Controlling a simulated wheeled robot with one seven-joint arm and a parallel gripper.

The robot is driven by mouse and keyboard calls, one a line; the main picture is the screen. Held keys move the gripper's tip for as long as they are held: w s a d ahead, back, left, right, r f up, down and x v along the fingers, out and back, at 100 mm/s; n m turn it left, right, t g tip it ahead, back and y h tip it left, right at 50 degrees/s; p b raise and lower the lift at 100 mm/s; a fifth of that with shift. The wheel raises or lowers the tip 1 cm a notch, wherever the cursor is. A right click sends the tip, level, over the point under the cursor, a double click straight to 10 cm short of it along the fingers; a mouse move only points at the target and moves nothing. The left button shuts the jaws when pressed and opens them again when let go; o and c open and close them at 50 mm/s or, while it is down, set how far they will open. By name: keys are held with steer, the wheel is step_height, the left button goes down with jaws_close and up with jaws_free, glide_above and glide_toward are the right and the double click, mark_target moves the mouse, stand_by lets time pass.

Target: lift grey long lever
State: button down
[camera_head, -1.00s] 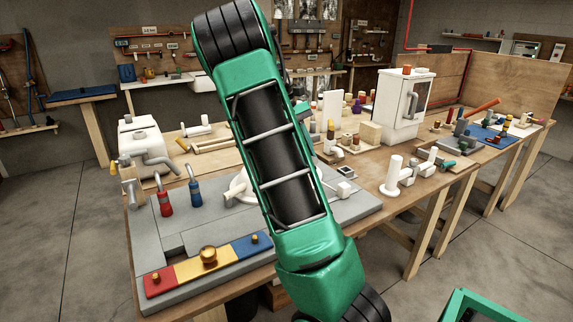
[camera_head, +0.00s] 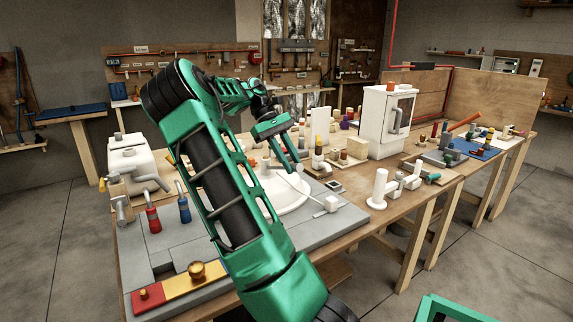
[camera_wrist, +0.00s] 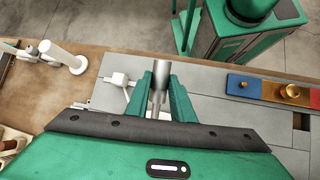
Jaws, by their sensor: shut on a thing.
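The grey long lever (camera_wrist: 160,74) is a metallic rod standing between my fingers in the wrist view. My gripper (camera_wrist: 160,88) is shut on it, with a green finger on each side. The rod's tip sticks out beyond the fingers. In the head view my gripper (camera_head: 296,168) reaches down over the white round basin (camera_head: 292,203) on the grey board. The lever's lower end is hidden behind the fingers and my arm.
A white box (camera_head: 332,203) with a thin rod sits on the board, right of the basin. Red (camera_head: 153,220) and blue (camera_head: 184,209) handled pieces stand at left. A white cabinet (camera_head: 386,122) stands behind at right.

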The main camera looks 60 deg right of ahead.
steer(key=shift+w+r, duration=0.1)
steer(key=shift+w, duration=0.1)
steer(key=c, duration=1.6)
jaws_free()
steer(key=shift+a, duration=0.1)
steer(key=shift+o, duration=0.3)
steer(key=shift+s, duration=0.1)
steer(key=v, duration=1.1)
steer(key=shift+s, duration=0.1)
